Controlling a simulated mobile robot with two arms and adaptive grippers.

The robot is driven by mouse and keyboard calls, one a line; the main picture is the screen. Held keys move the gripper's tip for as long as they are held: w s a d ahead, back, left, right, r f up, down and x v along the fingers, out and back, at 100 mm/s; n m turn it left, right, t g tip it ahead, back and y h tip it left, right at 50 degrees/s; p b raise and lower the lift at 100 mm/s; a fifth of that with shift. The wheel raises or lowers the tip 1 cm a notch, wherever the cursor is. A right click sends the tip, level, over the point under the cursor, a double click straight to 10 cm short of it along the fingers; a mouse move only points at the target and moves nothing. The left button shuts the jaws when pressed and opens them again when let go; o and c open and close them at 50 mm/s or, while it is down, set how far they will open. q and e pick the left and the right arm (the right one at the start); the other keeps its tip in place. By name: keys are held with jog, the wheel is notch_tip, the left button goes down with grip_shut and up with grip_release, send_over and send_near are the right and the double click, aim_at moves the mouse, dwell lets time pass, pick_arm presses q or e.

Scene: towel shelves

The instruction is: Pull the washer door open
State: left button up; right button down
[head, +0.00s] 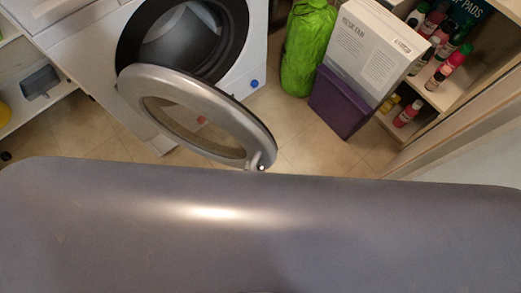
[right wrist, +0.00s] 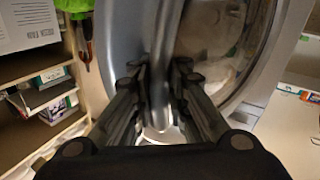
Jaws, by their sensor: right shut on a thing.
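The white washer (head: 95,45) stands at the upper left in the head view, its dark round opening (head: 185,45) showing. Its round grey door (head: 150,82) with a clear window stands swung out from the opening. In the right wrist view the door's grey rim (right wrist: 135,30) fills the upper middle. My right gripper (right wrist: 158,72) has its dark fingers on both sides of a grey handle part (right wrist: 160,50) at the door's edge and is shut on it. In the head view this gripper is mostly hidden at the door's near edge. My left gripper is not in view.
A green bag (head: 308,45), a white box (head: 365,50) and a purple bin (head: 340,103) stand right of the washer. Shelves with bottles (head: 450,65) are at the far right. Tiled floor (head: 310,140) is clear near the door. My own grey body covers the lower picture.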

jog(key=shift+s+d+f, duration=0.1)
jog(key=shift+d+f, duration=0.1)
jog(key=shift+d, duration=0.25)
jog(key=c, duration=1.5)
grip_release()
jog(key=shift+d, duration=0.1)
jog(key=shift+c, duration=0.2)
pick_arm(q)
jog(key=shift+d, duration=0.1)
pick_arm(e)
jog(key=shift+r, duration=0.1)
